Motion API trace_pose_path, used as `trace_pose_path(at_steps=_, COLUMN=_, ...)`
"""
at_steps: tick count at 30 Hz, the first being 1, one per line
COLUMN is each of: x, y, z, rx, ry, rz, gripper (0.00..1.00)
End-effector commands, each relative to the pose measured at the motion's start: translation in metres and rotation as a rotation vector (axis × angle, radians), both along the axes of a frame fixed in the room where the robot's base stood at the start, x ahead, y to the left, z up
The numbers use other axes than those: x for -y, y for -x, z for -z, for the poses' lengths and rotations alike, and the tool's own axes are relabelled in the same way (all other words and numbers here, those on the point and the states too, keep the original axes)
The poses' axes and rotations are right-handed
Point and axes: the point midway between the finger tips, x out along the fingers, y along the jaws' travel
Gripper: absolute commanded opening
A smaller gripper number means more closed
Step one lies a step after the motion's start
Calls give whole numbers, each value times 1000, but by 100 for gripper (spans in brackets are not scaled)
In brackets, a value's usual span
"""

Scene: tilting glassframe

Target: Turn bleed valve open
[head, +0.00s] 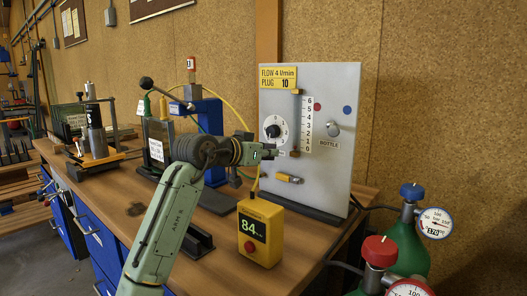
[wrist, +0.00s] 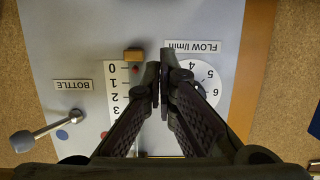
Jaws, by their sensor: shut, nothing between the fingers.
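A grey upright panel (head: 336,100) stands on the bench. A small yellow-handled valve (head: 289,178) sits low on it, its handle lying roughly level; I read no label on it, and the wrist view does not show it. My gripper (head: 272,150) is just above this valve in the head view, close to the panel. In the wrist view my gripper (wrist: 160,78) is shut and empty, its tips between the number scale (wrist: 117,90) and the flow dial (wrist: 208,82). The fingers hide part of the dial.
A bottle lever (head: 333,129) with a ball end sticks out right of the scale. A yellow meter (head: 263,245) reading 84 stands below the panel. Gas bottles with a red knob (head: 379,251) and a blue knob (head: 412,191) stand at the right. A blue frame (head: 212,115) stands behind my arm.

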Motion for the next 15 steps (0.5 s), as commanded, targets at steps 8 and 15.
trace_pose_path(at_steps=8, x=23, y=-35, z=23, rx=-1, ry=1, rz=-4, gripper=0)
trace_pose_path(at_steps=15, x=24, y=-34, z=47, rx=1, ry=0, rz=-3, gripper=0)
